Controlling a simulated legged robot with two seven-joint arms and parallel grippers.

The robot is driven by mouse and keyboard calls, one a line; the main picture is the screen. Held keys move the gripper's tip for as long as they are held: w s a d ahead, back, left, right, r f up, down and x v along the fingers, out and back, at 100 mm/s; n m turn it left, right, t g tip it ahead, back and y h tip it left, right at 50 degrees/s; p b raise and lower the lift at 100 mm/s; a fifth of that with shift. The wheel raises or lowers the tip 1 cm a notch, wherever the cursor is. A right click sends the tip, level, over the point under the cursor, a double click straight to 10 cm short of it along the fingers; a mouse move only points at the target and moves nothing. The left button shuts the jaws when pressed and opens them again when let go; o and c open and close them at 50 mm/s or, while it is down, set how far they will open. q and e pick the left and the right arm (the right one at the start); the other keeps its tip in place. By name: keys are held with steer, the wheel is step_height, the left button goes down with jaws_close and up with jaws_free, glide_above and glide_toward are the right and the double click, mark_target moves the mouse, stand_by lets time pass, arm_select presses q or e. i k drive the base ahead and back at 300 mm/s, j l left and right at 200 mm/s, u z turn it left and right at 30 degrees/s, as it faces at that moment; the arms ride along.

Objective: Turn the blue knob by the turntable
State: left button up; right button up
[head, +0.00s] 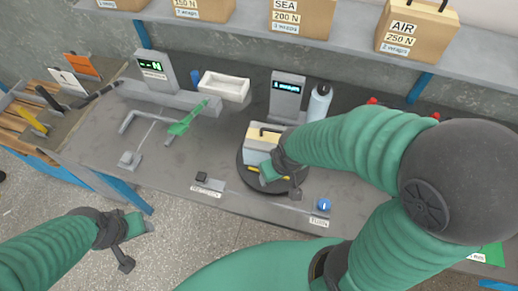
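The blue knob (324,205) sits on the grey bench near its front edge, with a small label below it. The dark round turntable (246,182) is to its left and carries a tan and white case (260,150). My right gripper (281,186) is over the turntable, in front of the case and left of the knob, apart from the knob. Its fingers are spread and I see nothing held between them. It hides part of the turntable. My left gripper (135,243) is open and empty over the floor, in front of the bench.
A black button box (203,179) is left of the turntable. A display post (287,96) and a bottle (320,102) stand behind it. A green tool (187,122) and a white bin (224,86) are farther left. Boxes line the shelf (345,40) above.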

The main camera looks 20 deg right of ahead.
mark_target(324, 205)
steer(key=l+z, duration=0.1)
steer(key=z, duration=0.35)
steer(key=k+l+z, duration=0.1)
steer(key=z, duration=0.35)
steer(key=l+z, duration=0.2)
steer(key=z, duration=0.25)
steer(key=j+u, duration=0.45)
steer(key=j, duration=0.3)
